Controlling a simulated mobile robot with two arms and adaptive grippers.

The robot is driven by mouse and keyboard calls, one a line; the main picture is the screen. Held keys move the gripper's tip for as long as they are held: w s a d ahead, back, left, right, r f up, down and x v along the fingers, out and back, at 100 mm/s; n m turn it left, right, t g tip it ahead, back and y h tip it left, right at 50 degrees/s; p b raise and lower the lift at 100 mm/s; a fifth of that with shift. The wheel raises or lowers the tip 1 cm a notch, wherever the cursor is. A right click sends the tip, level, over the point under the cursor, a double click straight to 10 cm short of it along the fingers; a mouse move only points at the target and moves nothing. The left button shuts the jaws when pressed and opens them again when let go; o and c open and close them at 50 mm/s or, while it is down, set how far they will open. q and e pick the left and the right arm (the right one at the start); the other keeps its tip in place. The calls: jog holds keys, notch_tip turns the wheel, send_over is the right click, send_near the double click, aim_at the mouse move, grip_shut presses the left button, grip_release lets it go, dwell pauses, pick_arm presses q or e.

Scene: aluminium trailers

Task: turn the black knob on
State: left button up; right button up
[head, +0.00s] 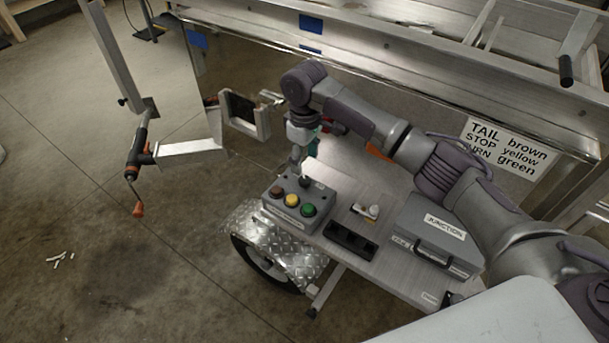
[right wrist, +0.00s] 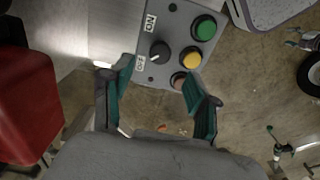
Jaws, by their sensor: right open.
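The black knob (right wrist: 159,52) sits on a grey control box (right wrist: 175,18), between an ON label (right wrist: 150,22) and an OFF label (right wrist: 140,64). Its white mark points down-left, towards OFF. Brown, yellow and green buttons line the box beside it. In the head view the box (head: 270,207) stands on a metal bench, with the knob (head: 305,182) at its back edge. My right gripper (right wrist: 158,77) is open, its fingers spread on either side below the knob in the wrist view. I cannot tell whether it touches. My left gripper is not in view.
The bench also bears a black tray (head: 350,243), a small switch (head: 367,211) and a grey JUNCTION case (head: 437,240). A wire-colour sign (head: 505,147) hangs at right. A red object (right wrist: 25,95) is close at left in the wrist view.

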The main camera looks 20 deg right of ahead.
aim_at(304, 179)
notch_tip(304, 179, down, 7)
dwell(0.3)
grip_shut()
jog(key=shift+r+m+p, duration=0.2)
jog(key=shift+m+p, duration=0.2)
jog(key=shift+p, duration=0.4)
jog(key=m+p, duration=0.7)
jog(key=p, duration=0.2)
jog(key=shift+a, duration=0.1)
jog(key=m+p, duration=0.3)
jog(key=m, duration=0.1)
jog(key=shift+m, duration=0.4)
jog(key=shift+f+m+p, duration=0.1)
jog(key=shift+m+p, duration=0.45)
jog(key=shift+m, duration=0.65)
jog(key=shift+m+p, duration=0.45)
jog(key=shift+m, duration=0.95)
